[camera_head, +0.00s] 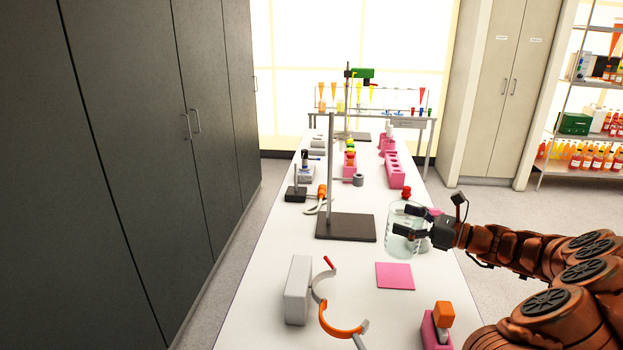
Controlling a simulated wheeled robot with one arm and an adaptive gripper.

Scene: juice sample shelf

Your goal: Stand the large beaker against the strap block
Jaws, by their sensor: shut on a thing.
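The large beaker (403,243) is clear glass and stands upright at the right side of the white bench. My gripper (404,221) reaches in from the right, its dark fingers shut on the beaker's upper part. Whether the beaker's bottom touches the bench is hard to tell. The strap block (298,290) is a grey upright block at the front left of the bench. Its open curved strap, grey and orange (343,331) with a red tip, spreads to the block's right. The beaker is well apart from it, to the right and farther back.
A flat pink square (395,276) lies between beaker and strap block. A retort stand (346,227) with a dark base is just left of the beaker. A pink holder with an orange-topped item (436,327) stands front right. Pink racks (394,170) stand farther back.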

